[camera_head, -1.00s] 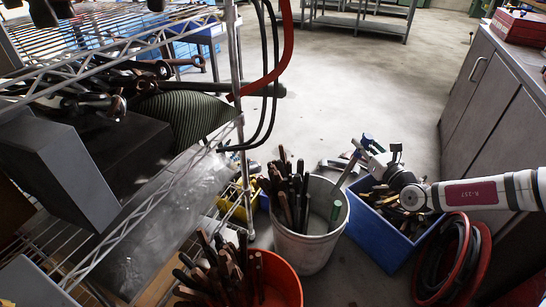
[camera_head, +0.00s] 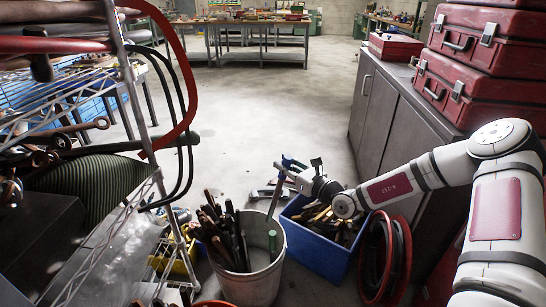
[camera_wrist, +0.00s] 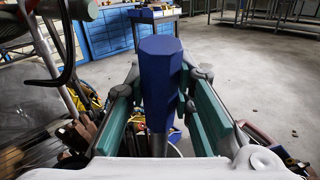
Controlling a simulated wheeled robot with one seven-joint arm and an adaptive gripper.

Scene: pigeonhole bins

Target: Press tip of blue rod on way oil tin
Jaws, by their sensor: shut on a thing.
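The blue rod has a thick faceted blue end that stands up between my gripper's fingers in the wrist view (camera_wrist: 160,75), with a grey shaft below. In the head view its thin grey shaft (camera_head: 276,192) slants down and left from my gripper (camera_head: 290,168) toward the white bucket (camera_head: 245,288). My gripper (camera_wrist: 160,115) is shut on the rod, its teal pads on both sides. The rod's lower tip is hard to make out against the bucket. A small green piece (camera_head: 272,240) shows inside the bucket rim. I cannot make out a way oil tin in either view.
The white bucket holds several dark-handled tools (camera_head: 222,235). A blue crate (camera_head: 318,258) of tools stands right of it, beside coiled red and black hose (camera_head: 385,255). A wire rack (camera_head: 115,215) is at left. Grey cabinets (camera_head: 390,115) carry red cases (camera_head: 480,45). The floor behind is open.

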